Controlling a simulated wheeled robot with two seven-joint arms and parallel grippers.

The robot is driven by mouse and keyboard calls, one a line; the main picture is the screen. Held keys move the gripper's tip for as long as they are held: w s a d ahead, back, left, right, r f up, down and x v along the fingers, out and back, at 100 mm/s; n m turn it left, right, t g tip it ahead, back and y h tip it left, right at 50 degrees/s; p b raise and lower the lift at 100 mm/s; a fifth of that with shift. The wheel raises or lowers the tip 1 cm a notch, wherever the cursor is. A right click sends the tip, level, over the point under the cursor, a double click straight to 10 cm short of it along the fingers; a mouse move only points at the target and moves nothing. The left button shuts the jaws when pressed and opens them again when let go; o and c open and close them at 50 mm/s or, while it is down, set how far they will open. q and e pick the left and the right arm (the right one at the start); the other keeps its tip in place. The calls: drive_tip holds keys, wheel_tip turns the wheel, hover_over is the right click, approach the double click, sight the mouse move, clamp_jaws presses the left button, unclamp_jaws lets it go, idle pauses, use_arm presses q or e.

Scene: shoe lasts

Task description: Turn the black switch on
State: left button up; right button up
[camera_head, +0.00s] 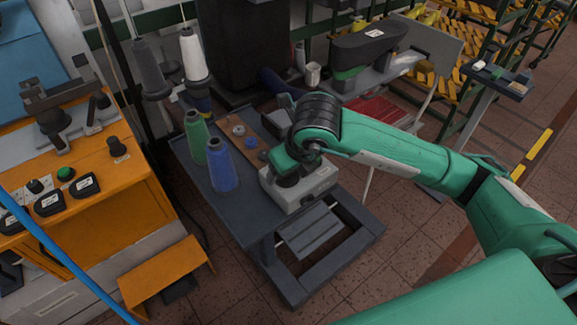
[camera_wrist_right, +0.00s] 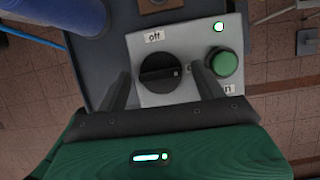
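The black switch (camera_wrist_right: 161,73) is a round knob on a light grey box (camera_wrist_right: 187,40), with a small pale mark near its right side. An "off" label (camera_wrist_right: 154,36) sits above it; lettering at its right is partly hidden by a finger. In the head view the box (camera_head: 312,190) stands on a dark cart, and my right gripper (camera_head: 288,180) is down over it, hiding the knob. In the wrist view my right gripper (camera_wrist_right: 161,76) is open, one finger on each side of the knob, with gaps visible. My left gripper is not in view.
An orange machine (camera_head: 110,170) stands at left.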

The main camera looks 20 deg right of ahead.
drive_tip(key=shift+r, duration=0.15)
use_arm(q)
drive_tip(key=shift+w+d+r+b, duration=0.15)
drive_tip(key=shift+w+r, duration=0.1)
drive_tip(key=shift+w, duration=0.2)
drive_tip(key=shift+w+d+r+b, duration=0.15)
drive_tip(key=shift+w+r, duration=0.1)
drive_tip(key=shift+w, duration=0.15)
use_arm(e)
drive_tip(key=v, duration=1.3)
drive_tip(key=shift+s+r, duration=0.2)
drive_tip(key=shift+r, duration=0.05)
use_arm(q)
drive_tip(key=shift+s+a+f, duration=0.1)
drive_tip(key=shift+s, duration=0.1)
use_arm(e)
drive_tip(key=shift+d, duration=0.1)
